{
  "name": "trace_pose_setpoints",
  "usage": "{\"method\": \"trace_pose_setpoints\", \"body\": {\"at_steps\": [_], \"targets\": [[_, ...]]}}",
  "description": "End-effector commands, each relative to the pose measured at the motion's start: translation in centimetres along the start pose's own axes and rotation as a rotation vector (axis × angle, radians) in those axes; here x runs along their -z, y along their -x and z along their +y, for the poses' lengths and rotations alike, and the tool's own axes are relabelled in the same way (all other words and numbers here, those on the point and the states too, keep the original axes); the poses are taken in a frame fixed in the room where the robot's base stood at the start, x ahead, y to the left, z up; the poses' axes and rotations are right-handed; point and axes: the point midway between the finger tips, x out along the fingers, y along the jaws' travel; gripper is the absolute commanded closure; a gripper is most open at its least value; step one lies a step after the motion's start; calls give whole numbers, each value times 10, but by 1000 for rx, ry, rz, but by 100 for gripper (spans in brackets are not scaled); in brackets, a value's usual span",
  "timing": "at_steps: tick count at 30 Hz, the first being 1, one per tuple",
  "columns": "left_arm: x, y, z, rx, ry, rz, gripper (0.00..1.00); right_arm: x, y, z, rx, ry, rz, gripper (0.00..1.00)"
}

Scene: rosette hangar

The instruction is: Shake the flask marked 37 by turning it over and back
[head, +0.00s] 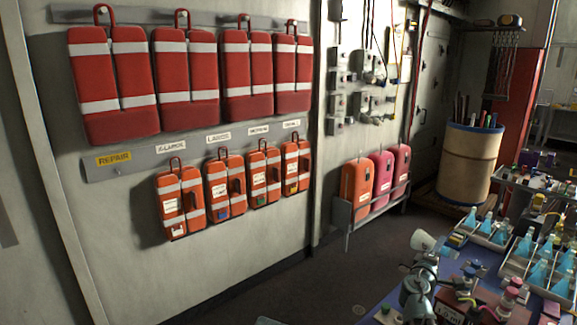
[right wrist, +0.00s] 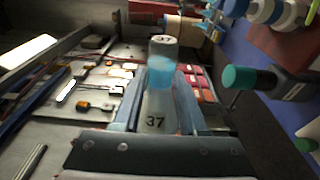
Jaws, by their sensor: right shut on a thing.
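The flask marked 37 (right wrist: 157,100) is between the two fingers of my right gripper (right wrist: 160,105) in the right wrist view. Its black 37 reads upright near the gripper's palm, its grey end points away from the palm, and blue liquid shows near that end. In the head view my right gripper (head: 425,262) is at the lower right, in front of the blue table, and is shut on the flask. A pale rounded end (head: 422,240) shows tilted there; most of the flask is hidden or too small to read. My left gripper is not in view.
Trays of blue flasks (head: 540,265) stand on the blue table (head: 375,308) at the right. A red box (head: 480,308) and small capped items are close beside my right gripper. A teal-capped bottle (right wrist: 240,77) is near it in the wrist view. Floor is clear left of the table.

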Motion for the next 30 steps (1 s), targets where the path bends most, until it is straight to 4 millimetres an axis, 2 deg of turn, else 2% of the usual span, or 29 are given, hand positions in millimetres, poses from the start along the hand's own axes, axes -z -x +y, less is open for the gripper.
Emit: {"method": "trace_pose_setpoints", "body": {"at_steps": [5, 14, 24, 30], "targets": [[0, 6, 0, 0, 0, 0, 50, 0, 0, 1, 21, 138, 0, 100], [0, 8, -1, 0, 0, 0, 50, 0, 0, 1, 32, 212, 0, 100], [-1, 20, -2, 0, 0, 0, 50, 0, 0, 2, 91, 598, 0, 100], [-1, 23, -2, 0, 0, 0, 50, 0, 0, 1, 116, 761, -1, 100]]}}
